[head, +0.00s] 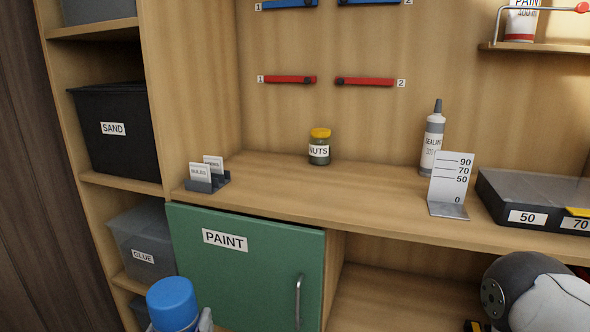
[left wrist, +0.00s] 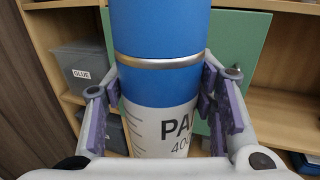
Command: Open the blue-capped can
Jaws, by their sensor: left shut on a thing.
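The blue-capped can (head: 172,303) is at the bottom left of the head view, upright, with mostly its blue cap showing. In the left wrist view the can (left wrist: 165,130) fills the middle. It has a blue cap (left wrist: 158,25) above a silver ring, then a blue band and a white label partly reading "PA". The cap sits on the can. My left gripper (left wrist: 166,102) is shut on the can's body, with purple-grey finger pads on both sides below the ring. The can's base is hidden. My right gripper is not in view.
A green PAINT cabinet door (head: 240,265) is closed behind the can. The workbench (head: 280,185) holds a NUTS jar (head: 319,150), a sealant bottle (head: 432,145), a card holder (head: 207,180), a scale plate (head: 450,183) and a dark case (head: 535,195). Its middle is clear. My right arm shows lower right.

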